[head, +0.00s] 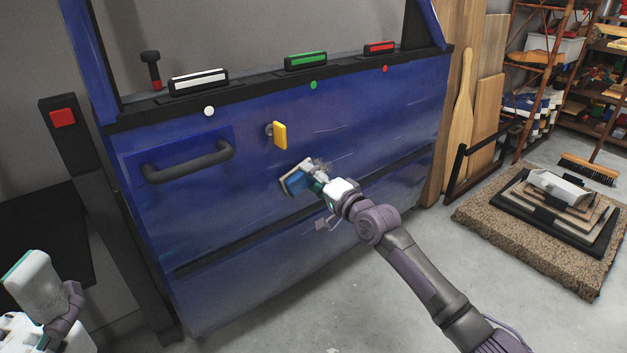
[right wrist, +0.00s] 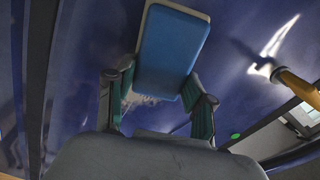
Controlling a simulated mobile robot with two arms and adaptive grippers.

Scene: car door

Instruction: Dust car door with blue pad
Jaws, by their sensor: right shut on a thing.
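The blue pad (head: 297,180) has a pale edge and sits at the face of the blue car door (head: 225,215), right of its middle. I cannot tell whether it touches the panel. My right gripper (head: 317,184) is shut on the pad. In the right wrist view, the pad (right wrist: 172,48) stands up between the two green-lined fingers of the gripper (right wrist: 160,100), with the door behind it. A greyish dusty patch (head: 319,163) shows on the door beside the pad. My left gripper's fingers are not in view.
A dark handle (head: 188,164) and a yellow knob (head: 280,135) stick out of the door. White, green and red blocks (head: 306,62) line its top ledge. Wooden boards and a pile on a brown mat (head: 490,225) are at right. Grey floor is clear below.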

